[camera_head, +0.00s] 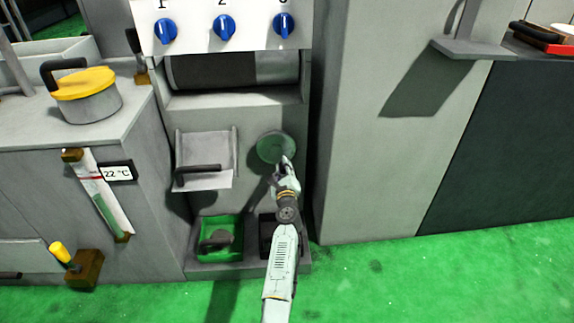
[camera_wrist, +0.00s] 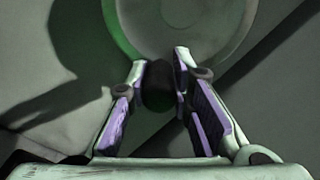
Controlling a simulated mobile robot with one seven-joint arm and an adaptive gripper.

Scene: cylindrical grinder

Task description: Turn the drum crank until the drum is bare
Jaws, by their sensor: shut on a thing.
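The drum crank is a round green disc (camera_head: 272,147) on the machine's grey front, with a dark knob (camera_wrist: 159,86) low on its face in the wrist view. My gripper (camera_head: 284,163) is at the lower right of the disc, and its fingers (camera_wrist: 161,84) are closed around the knob. The drum (camera_head: 205,72) lies in the slot below the blue dials. Its left part is dark and its right part is lighter grey. The knob is hidden behind my gripper in the head view.
Left of the crank, a grey tray with a dark handle (camera_head: 203,170) sticks out. Below stand a green bin (camera_head: 207,226) and a dark bin (camera_head: 266,224). A yellow-lidded pot (camera_head: 83,84) stands on the left counter. A shelf (camera_head: 470,48) juts out at right. The green floor in front is clear.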

